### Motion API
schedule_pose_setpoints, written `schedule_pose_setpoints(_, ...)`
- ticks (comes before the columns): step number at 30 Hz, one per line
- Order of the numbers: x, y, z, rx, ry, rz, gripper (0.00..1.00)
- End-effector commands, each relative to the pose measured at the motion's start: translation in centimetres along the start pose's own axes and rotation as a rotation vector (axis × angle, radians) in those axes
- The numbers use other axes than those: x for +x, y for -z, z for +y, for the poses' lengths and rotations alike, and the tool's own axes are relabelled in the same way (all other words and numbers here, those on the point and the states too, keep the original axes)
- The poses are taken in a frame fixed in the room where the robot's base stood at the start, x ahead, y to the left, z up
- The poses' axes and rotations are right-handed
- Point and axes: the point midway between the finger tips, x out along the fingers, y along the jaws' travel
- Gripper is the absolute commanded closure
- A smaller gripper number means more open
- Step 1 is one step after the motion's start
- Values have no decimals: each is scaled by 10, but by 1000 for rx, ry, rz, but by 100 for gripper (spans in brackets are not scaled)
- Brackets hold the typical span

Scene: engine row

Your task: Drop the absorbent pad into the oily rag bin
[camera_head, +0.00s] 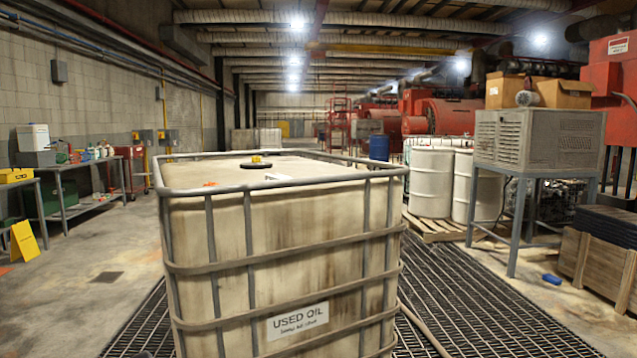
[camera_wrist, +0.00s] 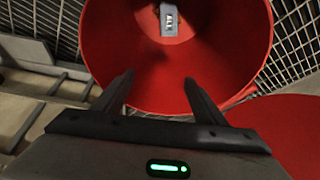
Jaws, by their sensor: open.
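In the wrist view, my gripper (camera_wrist: 159,80) is open, with its two dark fingers spread apart and nothing seen between them. Beyond the fingers is a round red container (camera_wrist: 232,62), looked into through its open top; it looks like the oily rag bin. A small grey piece (camera_wrist: 168,20) with light marks shows inside it, near the top of the picture. I cannot tell whether this piece is the absorbent pad. Another red curved surface (camera_wrist: 285,125) lies at the lower right, perhaps the lid. My gripper and the bin do not show in the head view.
A large caged used oil tank (camera_head: 270,240) fills the middle of the head view. A workbench (camera_head: 90,205) and a yellow floor sign (camera_head: 24,241) stand at left. White drums (camera_head: 432,182), a grey unit on legs (camera_head: 540,138) and a crate (camera_head: 597,258) stand at right. Left floor is mostly clear.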

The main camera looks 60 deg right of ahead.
Motion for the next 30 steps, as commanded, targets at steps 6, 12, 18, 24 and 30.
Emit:
schedule_pose_setpoints(6,-16,2,0,0,0,0,35)
schedule_pose_setpoints(12,-61,3,0,0,0,0,35)
schedule_pose_setpoints(18,-111,3,0,0,0,1,35)
schedule_pose_setpoints(24,-151,2,0,1,0,2,35)
schedule_pose_setpoints(30,-171,1,0,0,0,1,35)
